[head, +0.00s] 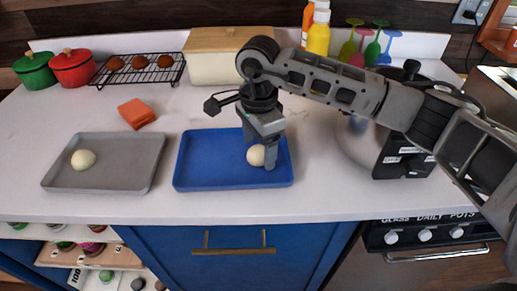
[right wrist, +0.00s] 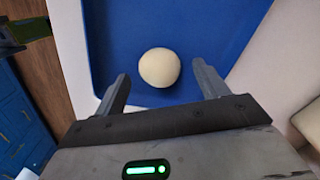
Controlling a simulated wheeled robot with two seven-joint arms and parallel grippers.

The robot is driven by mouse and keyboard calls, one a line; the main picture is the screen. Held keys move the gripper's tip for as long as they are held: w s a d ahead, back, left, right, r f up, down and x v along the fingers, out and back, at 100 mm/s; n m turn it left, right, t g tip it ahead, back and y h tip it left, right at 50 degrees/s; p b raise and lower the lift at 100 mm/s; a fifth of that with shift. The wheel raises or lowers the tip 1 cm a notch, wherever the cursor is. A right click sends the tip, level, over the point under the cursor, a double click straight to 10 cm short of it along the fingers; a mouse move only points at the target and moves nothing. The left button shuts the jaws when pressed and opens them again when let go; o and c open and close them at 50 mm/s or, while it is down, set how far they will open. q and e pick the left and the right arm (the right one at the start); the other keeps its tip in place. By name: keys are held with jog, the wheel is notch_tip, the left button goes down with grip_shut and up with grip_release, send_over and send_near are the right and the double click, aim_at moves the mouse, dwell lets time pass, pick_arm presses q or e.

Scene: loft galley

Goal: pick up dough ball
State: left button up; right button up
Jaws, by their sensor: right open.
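A pale dough ball (head: 256,155) lies on the blue tray (head: 205,165) on the counter. A second dough ball (head: 83,160) lies on the grey tray (head: 125,160) at the left. My right gripper (head: 262,158) is over the blue tray, its fingers pointing down around the dough ball there and partly covering it. In the right wrist view the dough ball (right wrist: 159,68) appears ahead of and between the open fingers (right wrist: 162,88), with a gap on both sides. My left gripper is not in view.
An orange cloth (head: 137,112) lies behind the trays. A black rack (head: 138,70) with brown rolls, red and green pots, and a cream bin (head: 212,65) stand at the back. A steel pot (head: 360,140) is to the right, under my arm. The counter between the trays is clear.

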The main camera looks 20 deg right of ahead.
jog(key=shift+f, duration=0.45)
jog(key=c, duration=1)
jog(key=shift+c, duration=0.4)
jog(key=shift+r, duration=0.15)
